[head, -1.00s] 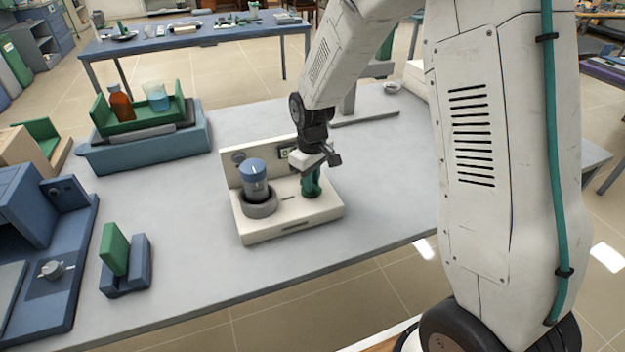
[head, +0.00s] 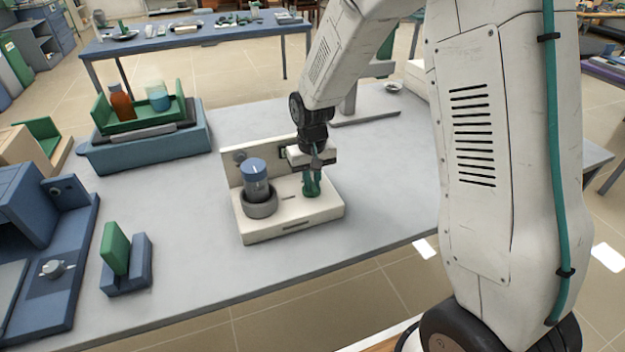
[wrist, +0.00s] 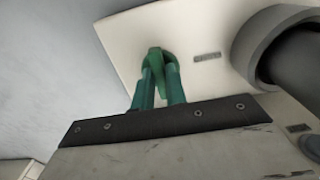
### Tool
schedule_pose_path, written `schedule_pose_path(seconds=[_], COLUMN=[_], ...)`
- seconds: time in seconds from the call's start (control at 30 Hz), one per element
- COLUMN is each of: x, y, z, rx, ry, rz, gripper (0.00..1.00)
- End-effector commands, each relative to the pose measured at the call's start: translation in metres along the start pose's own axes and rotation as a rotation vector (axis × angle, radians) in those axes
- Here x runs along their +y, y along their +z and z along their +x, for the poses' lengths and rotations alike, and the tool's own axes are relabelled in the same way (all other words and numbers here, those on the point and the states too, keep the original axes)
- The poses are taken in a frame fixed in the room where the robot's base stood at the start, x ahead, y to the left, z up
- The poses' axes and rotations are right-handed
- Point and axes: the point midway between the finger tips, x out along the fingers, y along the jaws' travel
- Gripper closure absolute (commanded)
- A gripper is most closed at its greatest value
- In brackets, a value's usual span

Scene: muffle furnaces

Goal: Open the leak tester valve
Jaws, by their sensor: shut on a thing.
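The leak tester (head: 290,222) is a cream L-shaped unit on the grey table, with a flat base and an upright back panel. A blue-capped clear jar (head: 256,178) stands in the dark round holder on its left side. The green valve (head: 311,187) stands on the right side of the base. My gripper (head: 312,176) points down over the valve and is shut on its top. In the wrist view the teal fingers (wrist: 160,85) close around the green valve handle (wrist: 155,58). Part of the back panel is hidden behind my gripper.
A green plate in a blue stand (head: 126,270) and a blue furnace (head: 30,240) are at the left. The table right of the tester is clear.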

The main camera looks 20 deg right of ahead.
Motion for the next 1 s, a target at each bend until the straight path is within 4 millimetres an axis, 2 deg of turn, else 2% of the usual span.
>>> schedule_pose_path(seconds=[0.3,0.33,0.4,0.73,1.0], x=[0.000,0.000,0.000,0.000,0.000], y=[-0.001,-0.001,-0.001,-0.001,-0.001], z=[-0.001,-0.001,-0.001,-0.004,-0.046], rx=[0.002,0.002,0.002,0.002,0.005], ry=[-0.001,-0.001,-0.001,-0.001,-0.001], rz=[0.003,0.003,0.002,0.001,0.001], gripper=[1.00,0.81,0.65,0.65,0.65])
